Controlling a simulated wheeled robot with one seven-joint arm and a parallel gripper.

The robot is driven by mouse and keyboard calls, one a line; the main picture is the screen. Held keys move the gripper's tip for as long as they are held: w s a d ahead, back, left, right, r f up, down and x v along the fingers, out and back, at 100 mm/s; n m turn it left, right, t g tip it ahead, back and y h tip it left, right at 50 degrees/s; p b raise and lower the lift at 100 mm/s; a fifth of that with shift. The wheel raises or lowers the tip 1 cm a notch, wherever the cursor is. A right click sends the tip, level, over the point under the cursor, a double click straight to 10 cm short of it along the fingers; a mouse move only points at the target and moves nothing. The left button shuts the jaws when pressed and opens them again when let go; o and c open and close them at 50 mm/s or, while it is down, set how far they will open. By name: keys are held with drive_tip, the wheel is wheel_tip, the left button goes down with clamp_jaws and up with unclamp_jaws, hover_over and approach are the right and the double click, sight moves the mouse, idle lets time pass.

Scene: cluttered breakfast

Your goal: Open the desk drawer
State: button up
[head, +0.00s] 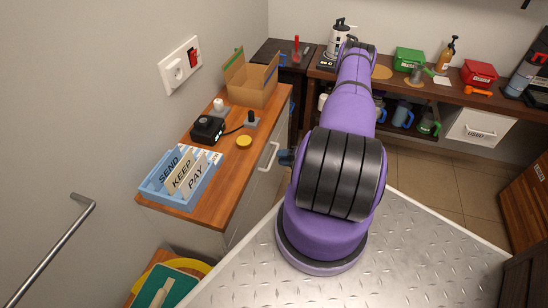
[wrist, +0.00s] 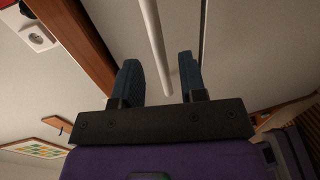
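The desk (head: 215,188) stands at the left against the wall, with a wooden top and a pale front. A pale bar handle (head: 271,156) sits on that front, and the drawer front (head: 262,181) around it looks flush. My gripper (head: 285,158) is at the handle, partly hidden behind my purple arm. In the wrist view my gripper (wrist: 160,82) is open, with two dark blue fingers apart. The handle bar (wrist: 154,45) runs between the fingers with a gap on each side. Whether the fingers reach fully past the bar is hard to tell.
The desk top carries a blue letter tray (head: 155,191), a black device (head: 207,130), a yellow disc (head: 244,141) and an open cardboard box (head: 250,82). A long counter (head: 455,96) with several items runs along the back. The tiled floor (head: 420,175) at right is clear.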

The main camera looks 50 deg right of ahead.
sight(274, 156)
drive_tip(key=shift+x, duration=2)
clamp_jaws()
